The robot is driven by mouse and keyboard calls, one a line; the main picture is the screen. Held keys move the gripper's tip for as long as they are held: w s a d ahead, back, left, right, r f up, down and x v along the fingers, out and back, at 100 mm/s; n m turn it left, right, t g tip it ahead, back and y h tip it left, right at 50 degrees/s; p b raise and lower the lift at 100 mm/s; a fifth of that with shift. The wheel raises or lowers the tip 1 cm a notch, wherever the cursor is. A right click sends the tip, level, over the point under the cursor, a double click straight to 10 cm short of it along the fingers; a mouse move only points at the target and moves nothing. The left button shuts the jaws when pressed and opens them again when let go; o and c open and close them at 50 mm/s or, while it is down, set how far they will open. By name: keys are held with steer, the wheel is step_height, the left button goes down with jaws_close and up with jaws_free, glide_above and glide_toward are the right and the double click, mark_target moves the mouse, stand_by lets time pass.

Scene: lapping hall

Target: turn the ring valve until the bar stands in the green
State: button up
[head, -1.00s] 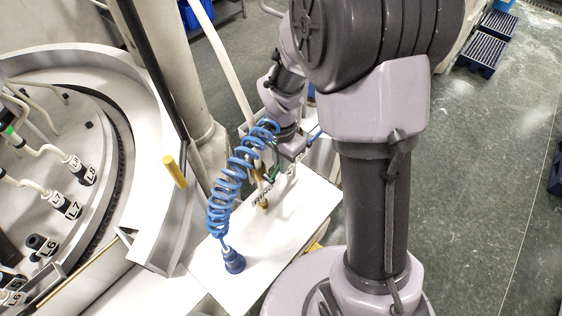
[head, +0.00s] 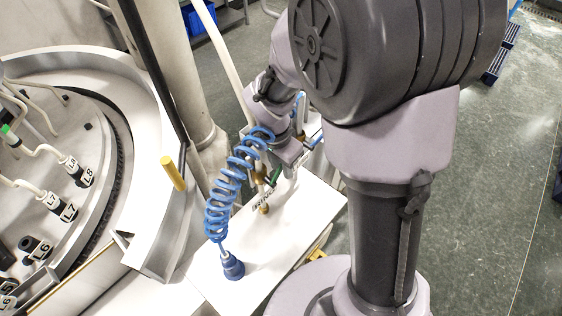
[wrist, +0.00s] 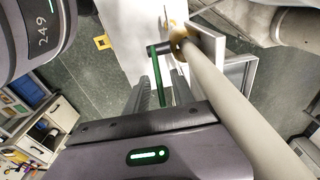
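In the wrist view a green bar (wrist: 158,75) hangs on a dark stem from a brass valve body (wrist: 181,43) at the foot of a pale pipe. My gripper (wrist: 157,88) reaches toward it, its two dark ribbed fingers apart, with the green bar's lower part between them. Whether they touch the bar is unclear. In the head view my gripper (head: 288,165) is over the white cabinet top, where a green lever part (head: 275,175) and brass fittings show beside it. A black label is partly readable there. No green zone of a scale can be made out.
A blue coiled hose (head: 228,185) rises from a blue base (head: 232,266) on the white cabinet top (head: 285,240), close left of my gripper. A round machine with labelled plugs fills the left. A pale pipe (wrist: 240,110) crosses close to my gripper. Floor at right is open.

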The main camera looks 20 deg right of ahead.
step_height(320, 180, up, 17)
steer(key=s+a, duration=0.1)
steer(key=a, duration=0.1)
steer(key=shift+r+p, duration=0.15)
steer(key=shift+p, duration=0.2)
steer(key=n+t+y+b, duration=0.1)
steer(key=n+b, duration=0.1)
steer(key=b, duration=1.1)
glide_toward(275, 174)
step_height(275, 174, down, 2)
steer(key=s, duration=0.3)
steer(key=s+f+n+t+b, duration=0.1)
steer(key=s+f+n+b, duration=0.1)
steer(key=f+b, duration=0.5)
steer(key=s+a+f+n+t+y+b, duration=0.1)
steer(key=s+f+b, duration=0.3)
steer(key=f+b, duration=0.4)
steer(key=s+a+f+n+t+y+b, duration=0.1)
steer(key=s+f+n+t+b, duration=0.1)
steer(key=f+b, duration=0.6)
steer(key=shift+s+f+n, duration=0.1)
steer(key=shift+s+n, duration=0.2)
steer(key=shift+s, duration=0.55)
steer(key=shift+r, duration=0.25)
steer(key=shift+a, duration=0.1)
